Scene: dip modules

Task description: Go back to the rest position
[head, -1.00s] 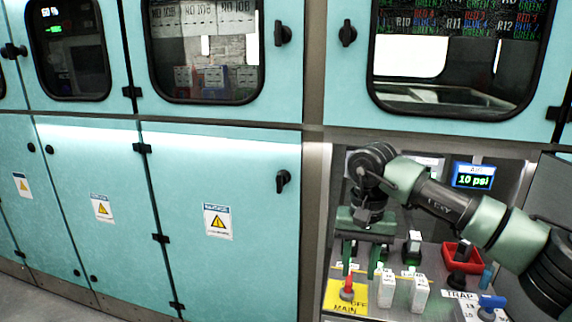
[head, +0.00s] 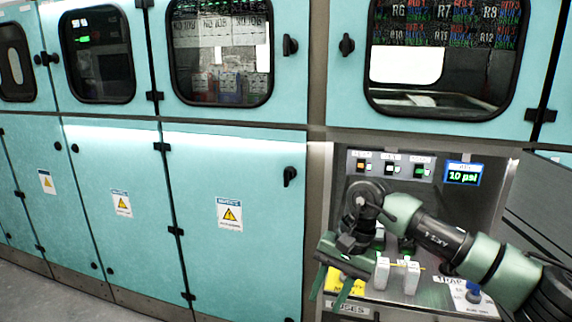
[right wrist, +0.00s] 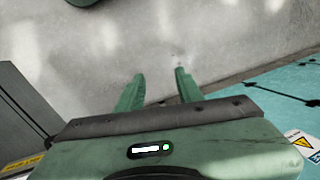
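My right gripper (head: 329,288) is in front of the open cabinet bay at the lower right of the head view. Its arm reaches in from the right and its fingers point down and toward me. In the right wrist view the same gripper (right wrist: 160,76) has its two green fingers apart, with nothing between them and grey floor (right wrist: 215,35) beyond. My left gripper shows in neither view.
In the bay stand white blocks (head: 411,278), a blue-handled valve (head: 473,291) and a 10 psi display (head: 463,174). An open door (head: 540,220) flanks it at right. Closed teal doors (head: 235,175) line the left. Floor (head: 60,290) is clear.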

